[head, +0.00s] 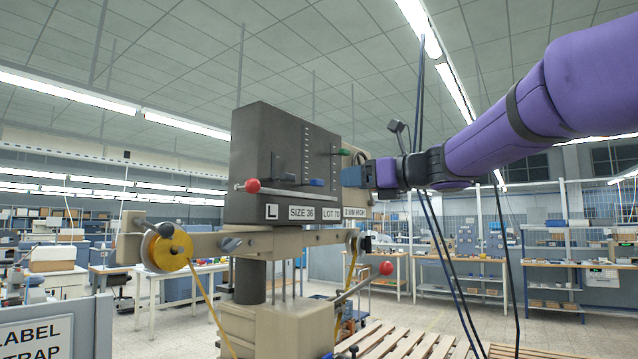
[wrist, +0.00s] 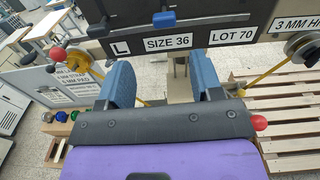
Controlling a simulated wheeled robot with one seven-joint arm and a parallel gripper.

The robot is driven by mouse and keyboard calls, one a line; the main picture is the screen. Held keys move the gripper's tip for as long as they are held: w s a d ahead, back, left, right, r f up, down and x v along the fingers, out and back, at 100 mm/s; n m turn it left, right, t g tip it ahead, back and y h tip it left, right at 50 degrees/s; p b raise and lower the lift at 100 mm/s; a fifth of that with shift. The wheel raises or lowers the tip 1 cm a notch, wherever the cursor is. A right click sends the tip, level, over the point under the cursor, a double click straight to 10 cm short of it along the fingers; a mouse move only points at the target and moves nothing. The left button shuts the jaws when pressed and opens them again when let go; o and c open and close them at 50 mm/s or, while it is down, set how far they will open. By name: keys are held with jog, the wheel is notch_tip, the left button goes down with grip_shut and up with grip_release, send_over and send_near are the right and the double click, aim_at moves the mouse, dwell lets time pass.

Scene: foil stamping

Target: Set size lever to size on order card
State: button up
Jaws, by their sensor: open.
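The stamping machine's dark grey housing (head: 265,140) shows in the head view, with slots, a tick scale and knobbed levers. A blue lever knob (head: 315,182) sits low on its face, also at the top of the wrist view (wrist: 163,19). A green knob (head: 345,152) is higher at right. Plates below read L, SIZE 36 (head: 301,213), LOT 70 (head: 331,214) and 3 MM HIGH; SIZE 36 is clear in the wrist view (wrist: 168,42). My gripper (head: 374,173) is open and empty, at the housing's right side; its blue fingers (wrist: 163,75) are apart from the blue knob.
A red-knobbed lever (head: 252,186) sticks out at the housing's left, and another red-knobbed handle (head: 386,268) lower right. A yellow foil reel (head: 167,247) hangs at left. Wooden pallets (head: 400,341) lie below. A label board (head: 50,335) stands at lower left.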

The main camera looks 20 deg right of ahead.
aim_at(317, 180)
jog(key=shift+m, duration=0.3)
jog(key=x, duration=1.1)
jog(key=shift+w+d+r, duration=0.15)
jog(key=shift+d+r, duration=0.1)
jog(key=shift+r, duration=0.15)
jog(key=shift+c, duration=0.4)
grip_shut()
jog(key=shift+r, duration=0.1)
